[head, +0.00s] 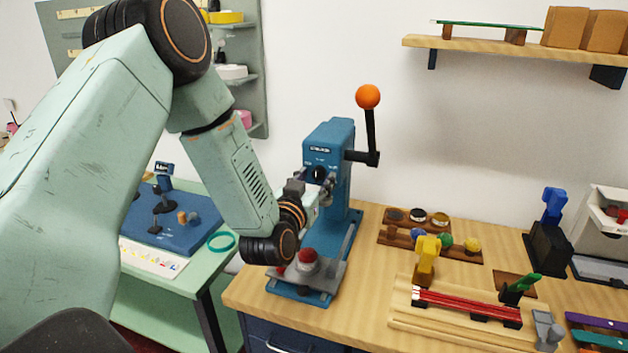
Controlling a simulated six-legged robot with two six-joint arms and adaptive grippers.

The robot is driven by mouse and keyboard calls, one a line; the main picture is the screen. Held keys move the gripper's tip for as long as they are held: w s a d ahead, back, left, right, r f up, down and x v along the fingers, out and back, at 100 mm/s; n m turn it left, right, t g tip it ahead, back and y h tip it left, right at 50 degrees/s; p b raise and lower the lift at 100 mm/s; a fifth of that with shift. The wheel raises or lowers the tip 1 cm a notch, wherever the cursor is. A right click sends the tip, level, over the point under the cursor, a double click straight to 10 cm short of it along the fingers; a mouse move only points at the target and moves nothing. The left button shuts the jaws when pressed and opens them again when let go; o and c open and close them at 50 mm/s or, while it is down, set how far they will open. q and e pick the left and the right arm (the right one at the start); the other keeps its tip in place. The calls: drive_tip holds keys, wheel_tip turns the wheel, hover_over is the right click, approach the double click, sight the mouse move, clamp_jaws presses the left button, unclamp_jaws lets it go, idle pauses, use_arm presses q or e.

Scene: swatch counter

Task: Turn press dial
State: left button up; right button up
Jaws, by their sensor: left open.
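The blue press (340,137) stands upright at the left end of the wooden counter. A crank lever (370,130) with an orange ball knob (368,96) rises on its right side. The small dark dial (319,173) is on the front of the press head, below its label, and partly hidden by my gripper. My left gripper (326,184) is open, right at the press front beside the dial; whether it touches the dial I cannot tell. A red-topped piece (307,260) sits on the blue press base (300,291). My right gripper is out of view.
The wooden counter (375,275) holds a rack with red strips (467,306), a yellow tool (427,255) and a wooden tray of small pots (415,217). A green side table with a blue mat (197,232) stands left. A shelf (480,45) hangs above.

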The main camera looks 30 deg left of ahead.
use_arm(q)
drive_tip(key=v, duration=1.2)
drive_tip(key=shift+s, duration=0.1)
drive_tip(key=shift+f, duration=0.1)
drive_tip(key=s+d+f+g+h+b, duration=0.1)
drive_tip(key=s+d+f+g, duration=0.1)
drive_tip(key=f, duration=0.4)
drive_tip(key=s+d+f+g+h+b, duration=0.1)
drive_tip(key=s+d+f+g+h, duration=0.1)
drive_tip(key=f, duration=0.5)
drive_tip(key=s+d+f+g+h, duration=0.1)
drive_tip(key=s+d+f+g, duration=0.1)
drive_tip(key=f+g, duration=0.2)
drive_tip(key=shift+s+d+f+h+b, duration=0.1)
drive_tip(key=shift+d+f+h+b, duration=0.1)
drive_tip(key=shift+f, duration=0.55)
drive_tip(key=shift+s+d+f+h+b, duration=0.1)
drive_tip(key=shift+d+f+b, duration=0.1)
drive_tip(key=shift+f, duration=0.55)
drive_tip(key=s+d+f+m+g+b, duration=0.2)
drive_tip(key=s+f+g+b, duration=0.5)
drive_tip(key=s+f, duration=1.4)
drive_tip(key=shift+s+d+g, duration=0.65)
drive_tip(key=shift+d+g, duration=0.2)
drive_tip(key=shift+g, duration=0.35)
